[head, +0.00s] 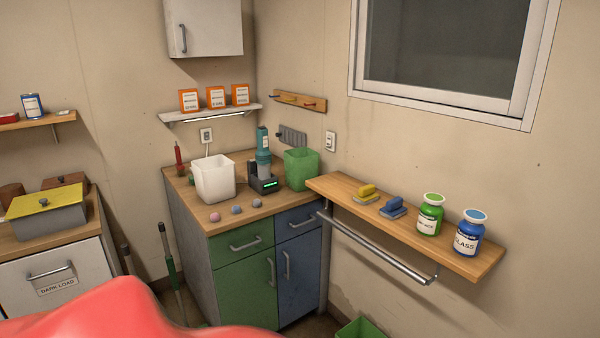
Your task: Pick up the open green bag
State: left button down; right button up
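A green open-topped container (301,170), bag-like or bin-like, stands upright on the wooden counter at the back right, against the wall corner. Another green open-topped thing (360,329) is on the floor below the wall shelf, cut off by the bottom edge. I cannot tell for certain whether either is a soft bag. Neither of my grippers is in view.
Left of the green container stand a teal device on a black base (263,175) and a white bin (213,178). Several small balls (236,209) lie along the counter front. A wall shelf (460,251) with sponges, jars and a rail (375,250) juts out to the right.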

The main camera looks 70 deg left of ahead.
aim_at(302, 164)
jog(key=u, duration=2.1)
jog(key=i, duration=0.45)
jog(key=i+l, duration=0.15)
jog(key=i, duration=0.3)
jog(key=u, duration=0.05)
